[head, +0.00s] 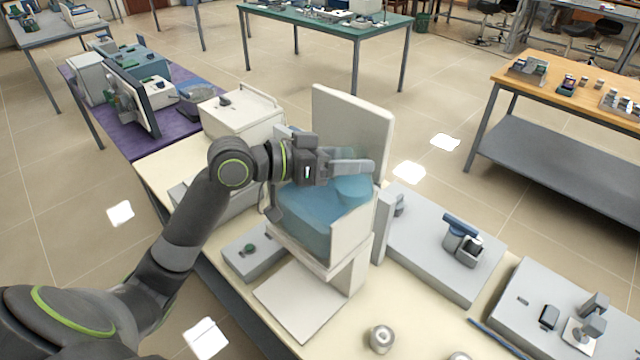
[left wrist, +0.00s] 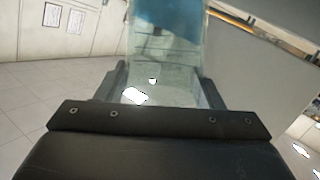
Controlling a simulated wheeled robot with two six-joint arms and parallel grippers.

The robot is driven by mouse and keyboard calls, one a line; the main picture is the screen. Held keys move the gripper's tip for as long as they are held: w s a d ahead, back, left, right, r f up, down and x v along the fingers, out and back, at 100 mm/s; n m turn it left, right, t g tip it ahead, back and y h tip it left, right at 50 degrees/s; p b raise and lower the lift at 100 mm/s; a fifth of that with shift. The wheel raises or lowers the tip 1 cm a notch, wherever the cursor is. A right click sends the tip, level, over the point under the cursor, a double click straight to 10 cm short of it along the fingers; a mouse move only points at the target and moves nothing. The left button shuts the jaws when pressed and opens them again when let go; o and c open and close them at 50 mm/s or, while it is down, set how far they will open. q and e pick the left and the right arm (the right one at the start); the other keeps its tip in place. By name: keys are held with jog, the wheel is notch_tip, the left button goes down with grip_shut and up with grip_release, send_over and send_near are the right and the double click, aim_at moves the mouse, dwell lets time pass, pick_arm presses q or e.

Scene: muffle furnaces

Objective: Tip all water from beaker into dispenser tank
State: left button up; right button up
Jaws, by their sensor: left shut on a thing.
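The dispenser (head: 350,240) is a white unit on the cream bench, with its lid panel (head: 352,115) standing upright behind. Its open tank (head: 305,220) shows blue, which looks like water. My left gripper (head: 350,167) is over the tank, shut on the clear beaker. The beaker (head: 352,188) holds blue water and is partly hidden by the gripper; I cannot tell its exact tilt from the head view. In the left wrist view the beaker (left wrist: 165,75) sits between the two fingers, with blue water at its far end. My right gripper is not in view.
A white box-shaped device (head: 240,115) stands behind my left forearm. Grey units (head: 445,245) sit to the right of the dispenser. A small metal cup (head: 381,338) stands at the front. A wooden bench (head: 570,90) is across the aisle.

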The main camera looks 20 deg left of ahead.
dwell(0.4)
pick_arm(q)
jog(key=shift+a+n+h, duration=0.1)
jog(key=shift+n+h, duration=0.2)
jog(key=shift+n, duration=0.2)
jog(key=shift+n, duration=0.3)
jog(key=shift+w+a+f+n+h, duration=0.1)
jog(key=shift+n+h, duration=0.3)
jog(key=shift+a+f+n+t+b, duration=0.1)
jog(key=shift+f+n+t+b, duration=0.05)
jog(key=shift+n+t+b, duration=0.25)
dwell(0.7)
